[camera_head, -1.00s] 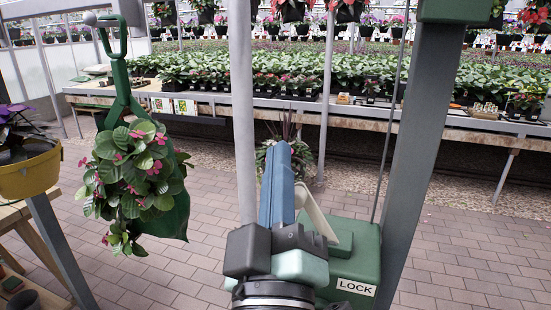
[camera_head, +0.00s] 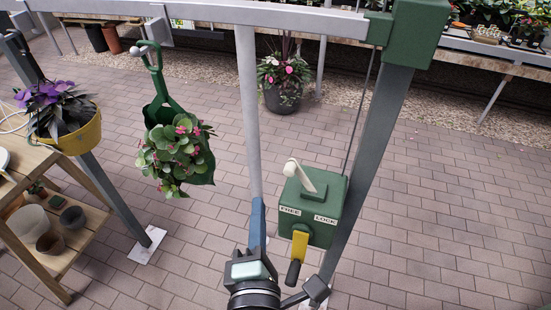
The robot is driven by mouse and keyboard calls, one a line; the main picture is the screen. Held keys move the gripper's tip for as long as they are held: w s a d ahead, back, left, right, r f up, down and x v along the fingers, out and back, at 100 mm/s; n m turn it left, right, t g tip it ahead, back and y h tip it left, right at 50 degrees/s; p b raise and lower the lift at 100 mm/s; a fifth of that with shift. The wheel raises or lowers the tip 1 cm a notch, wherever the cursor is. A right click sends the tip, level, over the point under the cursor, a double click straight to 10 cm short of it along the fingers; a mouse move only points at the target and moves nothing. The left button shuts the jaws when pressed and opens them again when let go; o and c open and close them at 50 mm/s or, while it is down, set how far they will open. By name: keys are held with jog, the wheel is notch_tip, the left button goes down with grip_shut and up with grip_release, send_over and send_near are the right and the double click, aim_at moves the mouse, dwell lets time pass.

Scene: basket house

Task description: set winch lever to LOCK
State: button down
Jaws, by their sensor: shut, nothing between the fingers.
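The green winch box (camera_head: 327,205) is fixed low on the right grey post. A FREE label (camera_head: 290,211) is at the left of its front edge and a LOCK label (camera_head: 325,220) at the right. A cream lever (camera_head: 305,179) with a round end stands on top and leans left, towards the FREE side. A yellow arm with a black grip (camera_head: 294,272) hangs from the box's front. My gripper (camera_head: 257,207), with blue fingers, is shut and empty. It is left of the box, apart from the lever in the picture; the depth gap is hard to judge.
The grey post (camera_head: 372,135) stands right of the box, with a thin cable beside it. A pale pole (camera_head: 248,110) rises behind my gripper. A hanging planter (camera_head: 175,150) and a wooden plant stand (camera_head: 50,235) are to the left. Paved floor is clear to the right.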

jog(key=shift+s+a+f+n+g+p, duration=0.1)
jog(key=shift+s+f+n+g+p, duration=0.05)
jog(key=shift+s+n+p, duration=0.2)
jog(key=shift+s+a+f+n+g+p, duration=0.15)
jog(key=shift+s+n, duration=0.1)
jog(key=shift+s, duration=0.15)
jog(key=shift+w+d, duration=0.1)
jog(key=shift+w, duration=0.05)
jog(key=w+d+p, duration=0.3)
jog(key=w+p, duration=0.1)
jog(key=w, duration=0.4)
jog(key=shift+w+d+r, duration=0.15)
jog(key=shift+w, duration=0.2)
jog(key=shift+d+b, duration=0.1)
jog(key=shift+b, duration=0.25)
